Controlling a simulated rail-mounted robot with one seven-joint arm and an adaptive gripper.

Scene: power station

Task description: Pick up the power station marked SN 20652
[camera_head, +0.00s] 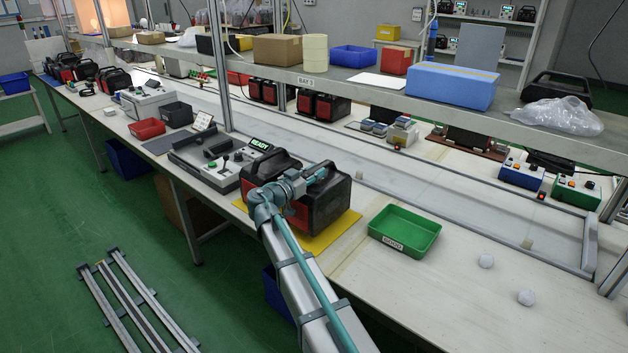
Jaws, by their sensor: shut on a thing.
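Two black and red power stations stand side by side on a yellow mat (346,222) at the near edge of the bench. The left one (262,168) is partly hidden behind the right one (328,208). My gripper (318,176) is at the top handle of the right one and shut on it. My arm comes up from the bottom of the view and covers part of its front. The base seems to be at mat level; I cannot tell whether it is lifted. No serial number is readable on either station, so I cannot tell which is SN 20652.
A green tray labelled GOOD (405,231) sits right of the mat. A test unit with a READY display (217,160) stands to the left. A shelf (340,92) with boxes overhangs the bench behind.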

